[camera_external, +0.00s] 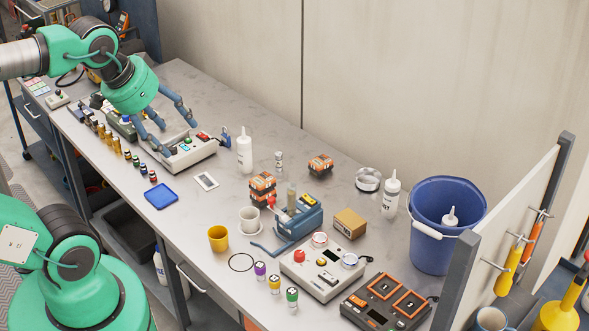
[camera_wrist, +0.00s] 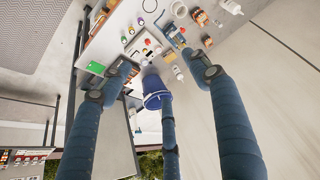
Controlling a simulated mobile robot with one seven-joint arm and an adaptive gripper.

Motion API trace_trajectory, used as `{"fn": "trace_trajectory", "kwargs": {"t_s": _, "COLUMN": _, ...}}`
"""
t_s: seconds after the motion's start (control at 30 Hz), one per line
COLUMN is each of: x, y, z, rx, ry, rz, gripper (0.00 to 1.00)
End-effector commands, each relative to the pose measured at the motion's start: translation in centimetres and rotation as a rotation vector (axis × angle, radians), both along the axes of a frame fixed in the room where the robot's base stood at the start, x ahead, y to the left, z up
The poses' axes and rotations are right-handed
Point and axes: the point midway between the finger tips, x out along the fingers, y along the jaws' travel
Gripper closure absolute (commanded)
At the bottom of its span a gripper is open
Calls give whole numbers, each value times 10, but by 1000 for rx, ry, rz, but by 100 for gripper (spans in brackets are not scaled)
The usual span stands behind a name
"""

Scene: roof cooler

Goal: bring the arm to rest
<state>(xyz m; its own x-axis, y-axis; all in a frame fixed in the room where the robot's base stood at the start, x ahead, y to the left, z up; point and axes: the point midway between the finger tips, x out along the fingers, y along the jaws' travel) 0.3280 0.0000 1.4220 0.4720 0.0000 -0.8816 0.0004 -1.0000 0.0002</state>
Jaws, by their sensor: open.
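My arm reaches in from the upper left in the external view, over the far left part of the workbench (camera_external: 215,92). My gripper (camera_external: 168,130) points down toward the bench, just above or beside a grey control box (camera_external: 192,153) with green and red controls. I cannot tell whether a finger touches the box. The fingers are spread and hold nothing. In the wrist view, my gripper (camera_wrist: 160,72) shows three blue-grey fingers wide apart, with the bench, the blue bucket (camera_wrist: 152,86) and the floor beyond them.
Small bottles stand along the left edge. A white squeeze bottle (camera_external: 244,150) stands right of my gripper. Farther right are a blue vise (camera_external: 298,222), a yellow cup (camera_external: 218,238), another control box (camera_external: 322,272) and the bucket (camera_external: 447,225). The bench's back strip is mostly clear.

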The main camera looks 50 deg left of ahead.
Motion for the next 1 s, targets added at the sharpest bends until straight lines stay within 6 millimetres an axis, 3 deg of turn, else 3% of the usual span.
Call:
{"fn": "trace_trajectory", "kwargs": {"t_s": 0.17, "x": 0, "y": 0, "z": -18, "rx": 0, "ry": 0, "rz": 0, "gripper": 39}}
{"fn": "trace_trajectory", "kwargs": {"t_s": 0.7, "x": 0, "y": 0, "z": -102, "rx": 0, "ry": 0, "rz": 0, "gripper": 39}}
{"fn": "trace_trajectory", "kwargs": {"t_s": 1.0, "x": 0, "y": 0, "z": -114, "rx": 0, "ry": 0, "rz": 0, "gripper": 39}}
